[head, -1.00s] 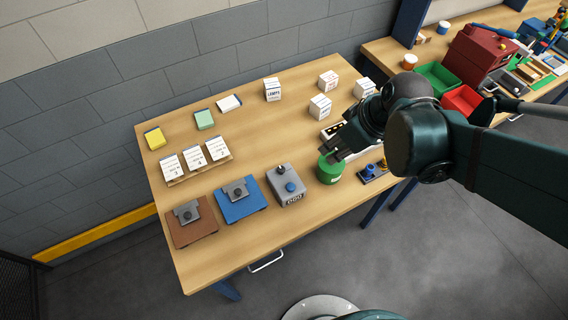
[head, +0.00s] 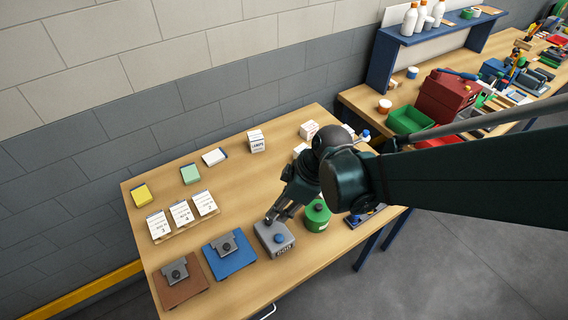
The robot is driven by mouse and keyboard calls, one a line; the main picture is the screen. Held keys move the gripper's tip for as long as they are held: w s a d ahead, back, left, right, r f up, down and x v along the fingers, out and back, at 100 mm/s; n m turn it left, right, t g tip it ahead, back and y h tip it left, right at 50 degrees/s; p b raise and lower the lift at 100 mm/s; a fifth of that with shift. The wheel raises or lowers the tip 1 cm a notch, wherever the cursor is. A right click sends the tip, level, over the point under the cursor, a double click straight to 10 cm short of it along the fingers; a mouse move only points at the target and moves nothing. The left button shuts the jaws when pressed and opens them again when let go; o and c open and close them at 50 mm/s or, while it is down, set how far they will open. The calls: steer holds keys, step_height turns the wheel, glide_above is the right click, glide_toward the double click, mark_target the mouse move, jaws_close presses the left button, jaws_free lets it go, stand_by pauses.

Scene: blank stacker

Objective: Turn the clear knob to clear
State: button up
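The grey counter box (head: 264,242) stands near the front edge of the table, with a digit window (head: 285,251) on its front. My gripper (head: 271,218) points down at the back left part of the box top, at or just above that knob. I cannot tell whether it touches the knob or how far the fingers are apart.
A green round container (head: 316,216) stands close to the right of the box. A blue plate with a metal block (head: 236,262) and a brown one (head: 180,290) lie to the left. Number cards (head: 181,213) stand behind.

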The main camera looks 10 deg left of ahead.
mark_target(269, 220)
steer(key=shift+f, duration=0.15)
steer(key=shift+b+x, duration=0.45)
steer(key=shift+x, duration=3.3)
steer(key=shift+c, duration=0.5)
steer(key=c, duration=0.5)
